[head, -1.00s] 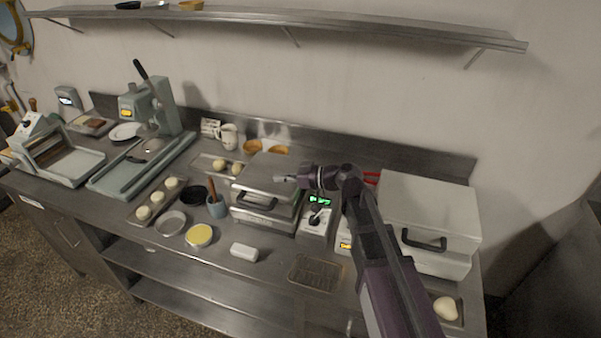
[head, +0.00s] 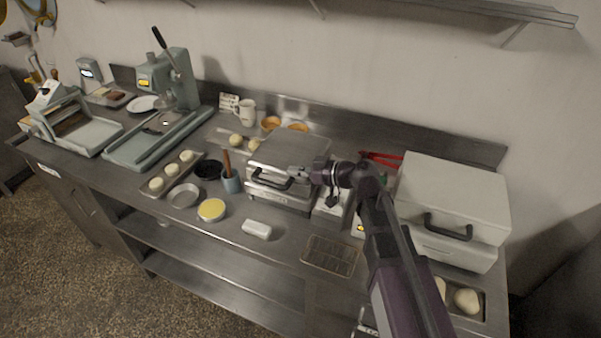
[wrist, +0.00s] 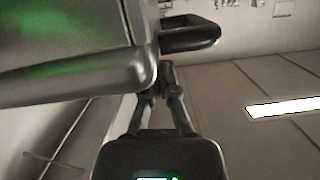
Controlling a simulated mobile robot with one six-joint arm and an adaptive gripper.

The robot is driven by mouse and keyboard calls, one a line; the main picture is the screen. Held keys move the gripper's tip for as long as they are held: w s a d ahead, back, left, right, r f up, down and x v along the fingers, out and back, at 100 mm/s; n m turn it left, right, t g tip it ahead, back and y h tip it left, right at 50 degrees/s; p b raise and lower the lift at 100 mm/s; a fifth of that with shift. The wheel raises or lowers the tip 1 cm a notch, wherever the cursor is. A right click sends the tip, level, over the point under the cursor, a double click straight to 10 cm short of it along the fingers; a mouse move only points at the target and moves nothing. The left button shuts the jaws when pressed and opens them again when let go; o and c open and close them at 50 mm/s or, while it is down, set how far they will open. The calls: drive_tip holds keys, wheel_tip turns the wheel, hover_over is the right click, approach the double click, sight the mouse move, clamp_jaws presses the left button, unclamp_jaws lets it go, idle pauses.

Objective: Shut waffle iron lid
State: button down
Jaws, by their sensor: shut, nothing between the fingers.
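The waffle iron (head: 283,197) looks to be the grey metal unit at the middle of the counter. Its lid (head: 293,147) lies low over the base, with a black handle on its front. I cannot tell whether a gap remains between lid and base. My gripper (head: 294,171) is shut and empty at the lid's front edge, just right of the handle. In the wrist view the fingertips (wrist: 166,73) are close to the lid's rounded edge and the black handle (wrist: 190,36). Whether they touch is unclear.
A larger pale lidded unit (head: 455,190) stands to the right, near my arm. A wire rack (head: 331,256) and a white block (head: 257,229) lie in front. A grey-blue crock (head: 230,182) stands close on the left. A wall shelf (head: 480,8) is above.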

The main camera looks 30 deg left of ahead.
drive_tip(key=shift+r, duration=0.15)
wheel_tip(320, 180, up, 4)
drive_tip(key=p, duration=0.4)
drive_tip(key=shift+d+r+p, duration=0.1)
drive_tip(key=shift+r+p, duration=0.1)
drive_tip(key=shift+p, duration=0.1)
drive_tip(key=p+v, duration=0.2)
drive_tip(key=v, duration=0.7)
drive_tip(key=shift+d+f, duration=0.2)
drive_tip(key=shift+d, duration=0.2)
drive_tip(key=shift+s, duration=0.15)
